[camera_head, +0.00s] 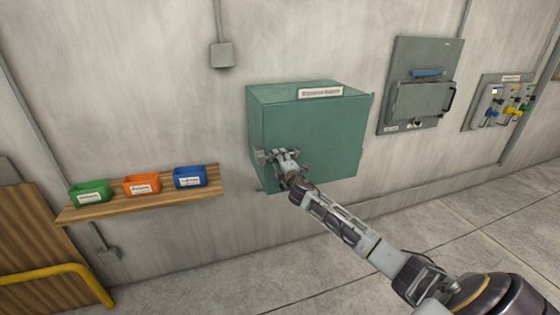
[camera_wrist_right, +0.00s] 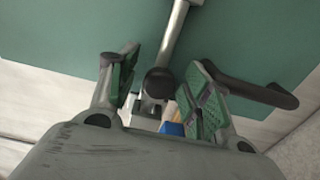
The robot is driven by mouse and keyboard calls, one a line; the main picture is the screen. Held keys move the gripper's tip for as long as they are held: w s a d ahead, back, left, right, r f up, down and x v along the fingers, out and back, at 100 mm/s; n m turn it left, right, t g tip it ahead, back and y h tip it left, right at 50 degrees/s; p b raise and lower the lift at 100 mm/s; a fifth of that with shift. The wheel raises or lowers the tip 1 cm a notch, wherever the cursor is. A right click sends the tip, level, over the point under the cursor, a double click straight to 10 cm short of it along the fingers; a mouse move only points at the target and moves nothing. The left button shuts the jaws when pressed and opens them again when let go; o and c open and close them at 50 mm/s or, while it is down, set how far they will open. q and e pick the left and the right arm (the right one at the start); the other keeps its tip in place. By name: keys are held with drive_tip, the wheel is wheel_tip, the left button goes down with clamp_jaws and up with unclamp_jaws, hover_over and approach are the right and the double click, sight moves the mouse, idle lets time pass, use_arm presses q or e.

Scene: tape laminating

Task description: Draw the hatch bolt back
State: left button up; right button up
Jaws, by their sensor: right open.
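The green cabinet (camera_head: 310,125), the hatch, hangs on the wall and its door looks closed. In the right wrist view, its green face (camera_wrist_right: 80,30) fills the top. A metal rod with a dark round knob (camera_wrist_right: 158,82), which looks like the bolt, runs down in front of that face. My right gripper (camera_head: 275,155) is at the left part of the door in the head view. In the right wrist view, my right gripper (camera_wrist_right: 160,90) is open, its green-padded fingers on either side of the knob. Contact cannot be told. In the head view the gripper hides the bolt. My left gripper is not in view.
A dark bar handle (camera_wrist_right: 250,90) lies right of my fingers in the right wrist view. A wooden shelf (camera_head: 140,208) with green, orange and blue bins is left of the cabinet. A grey panel (camera_head: 422,55) and a board of coloured valves (camera_head: 497,105) are to the right.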

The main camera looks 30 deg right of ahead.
clamp_jaws()
drive_tip(key=shift+d, duration=0.1)
drive_tip(key=d, duration=0.2)
drive_tip(key=s+d, duration=0.1)
drive_tip(key=d, duration=0.1)
idle(0.4)
drive_tip(key=shift+c, duration=2.4)
unclamp_jaws()
drive_tip(key=o, duration=0.5)
drive_tip(key=shift+d, duration=0.2)
